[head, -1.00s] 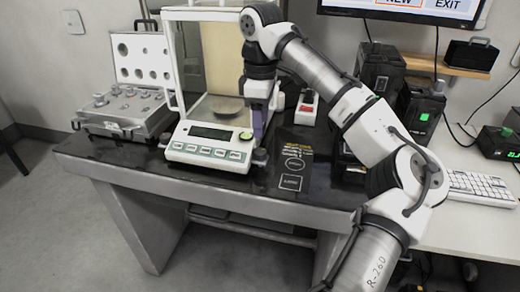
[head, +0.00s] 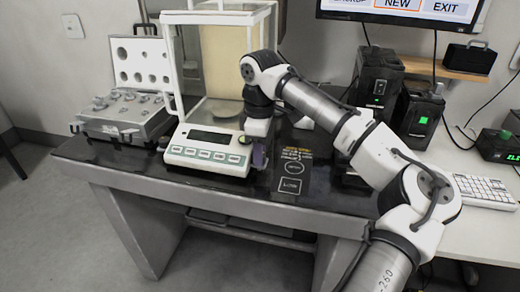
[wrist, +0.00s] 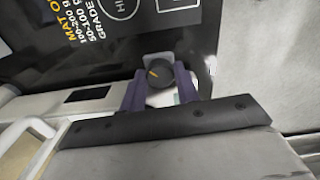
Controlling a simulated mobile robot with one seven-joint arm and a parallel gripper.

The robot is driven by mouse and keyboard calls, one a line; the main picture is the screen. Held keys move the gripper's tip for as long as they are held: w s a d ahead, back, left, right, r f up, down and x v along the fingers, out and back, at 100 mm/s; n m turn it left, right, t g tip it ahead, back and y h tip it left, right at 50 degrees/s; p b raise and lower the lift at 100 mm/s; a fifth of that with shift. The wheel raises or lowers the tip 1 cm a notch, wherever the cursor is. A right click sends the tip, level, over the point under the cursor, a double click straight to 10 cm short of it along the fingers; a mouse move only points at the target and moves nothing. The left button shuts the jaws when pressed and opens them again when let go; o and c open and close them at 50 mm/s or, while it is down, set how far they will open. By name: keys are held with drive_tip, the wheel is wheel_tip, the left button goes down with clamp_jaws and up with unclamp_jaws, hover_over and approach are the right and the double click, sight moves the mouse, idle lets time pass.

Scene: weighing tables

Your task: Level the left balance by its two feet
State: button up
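The left balance (head: 207,161) is a white unit with a dark display, green-edged keys and a glass draft shield, on the dark tabletop. A round green level spot (head: 245,138) sits at its front right corner; its bubble is too small to read. A dark foot knob (head: 164,140) shows at its left side. My gripper (head: 258,156) points down at the front right corner. In the wrist view, its purple fingers (wrist: 160,85) stand either side of the other foot, a black knob (wrist: 160,73) with an orange mark. Whether they touch it is unclear.
An open case of weights (head: 125,112) stands left of the balance. A dark mat (head: 290,172) with printed text lies right of the gripper. Black power units (head: 380,75) and a keyboard (head: 485,190) are further right.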

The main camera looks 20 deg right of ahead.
drive_tip(key=c, duration=0.5)
drive_tip(key=shift+o, duration=0.2)
drive_tip(key=shift+r+m+p, duration=0.15)
drive_tip(key=shift+m+p, duration=0.25)
drive_tip(key=shift+p, duration=0.25)
drive_tip(key=shift+m, duration=0.4)
drive_tip(key=o, duration=1)
wheel_tip(320, 180, up, 14)
drive_tip(key=shift+f+p, duration=0.2)
drive_tip(key=shift+p, duration=0.7)
